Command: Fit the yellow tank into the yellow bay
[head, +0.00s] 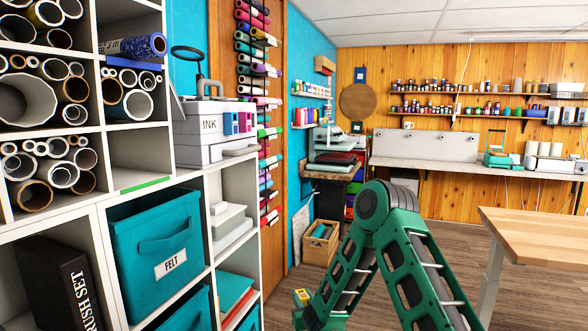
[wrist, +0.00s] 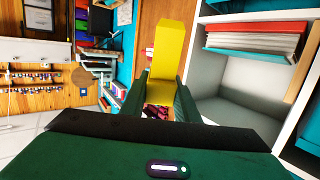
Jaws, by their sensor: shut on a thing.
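The yellow tank (wrist: 168,55) is a tall yellow block between the two fingers of my gripper (wrist: 166,88) in the wrist view. My gripper is shut on it. In the head view a small yellow part of the tank (head: 302,297) shows at the bottom, by the shelf unit's right side; my gripper itself is mostly out of that picture. A light grey machine marked INK (head: 210,126) stands on the shelf unit, higher and to the left. Blue, purple and magenta parts show in its front. I cannot make out a yellow bay there.
The white shelf unit (head: 208,190) holds a teal FELT bin (head: 157,245) and vinyl rolls. A wooden table (head: 540,232) stands at the right; open floor lies beyond my arm.

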